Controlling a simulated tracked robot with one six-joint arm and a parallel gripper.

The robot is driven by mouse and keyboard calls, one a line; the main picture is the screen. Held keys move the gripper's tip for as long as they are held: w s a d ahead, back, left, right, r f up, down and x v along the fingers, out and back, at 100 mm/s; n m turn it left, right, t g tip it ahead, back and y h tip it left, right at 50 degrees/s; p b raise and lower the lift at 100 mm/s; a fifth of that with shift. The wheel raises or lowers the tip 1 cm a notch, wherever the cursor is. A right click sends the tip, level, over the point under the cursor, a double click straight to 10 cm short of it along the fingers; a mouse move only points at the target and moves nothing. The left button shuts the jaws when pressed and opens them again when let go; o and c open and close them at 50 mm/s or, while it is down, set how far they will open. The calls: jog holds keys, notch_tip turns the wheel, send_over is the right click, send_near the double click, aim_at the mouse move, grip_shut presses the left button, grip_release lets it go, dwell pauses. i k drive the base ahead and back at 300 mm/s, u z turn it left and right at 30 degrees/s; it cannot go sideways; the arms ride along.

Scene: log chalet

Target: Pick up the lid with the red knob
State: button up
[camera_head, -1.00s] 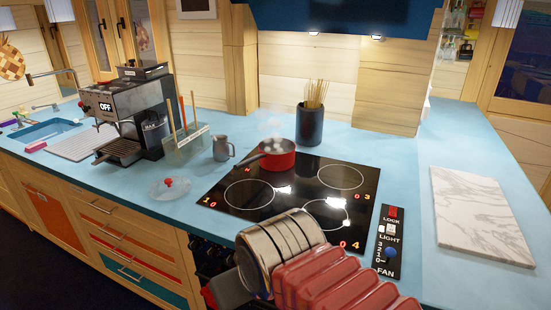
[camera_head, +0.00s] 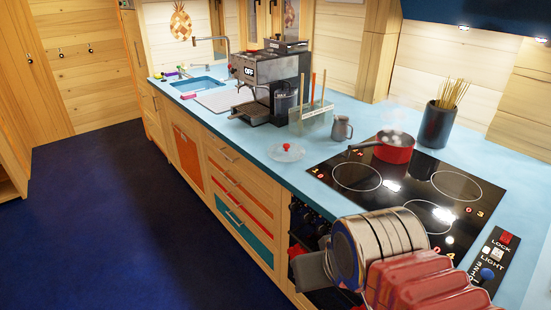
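The lid (camera_head: 286,153) is a clear, round glass disc with a red knob (camera_head: 286,147) on top. It lies flat on the blue counter, near the front edge, left of the hob. A red pot (camera_head: 394,148) stands on the hob with steam above it. My arm, with a metal cylinder and red ribbed parts, fills the lower right. A dark grey part at its end, seemingly my gripper (camera_head: 312,271), hangs in front of the counter edge, below the lid in the picture and apart from it. Its fingers cannot be made out clearly.
Behind the lid stand a glass holder (camera_head: 312,122) with sticks, a small grey jug (camera_head: 342,128) and a coffee machine (camera_head: 262,82). The black hob (camera_head: 365,195) lies to the right. Dark blue floor (camera_head: 120,200) is open at left.

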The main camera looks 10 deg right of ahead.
aim_at(282, 152)
jog(key=u, duration=0.4)
jog(key=k, duration=0.5)
jog(key=u, duration=0.85)
jog(key=k, duration=0.7)
jog(key=u, duration=0.35)
jog(key=i, duration=2.1)
jog(key=z, duration=0.5)
jog(key=i, duration=1.4)
jog(key=z, duration=0.4)
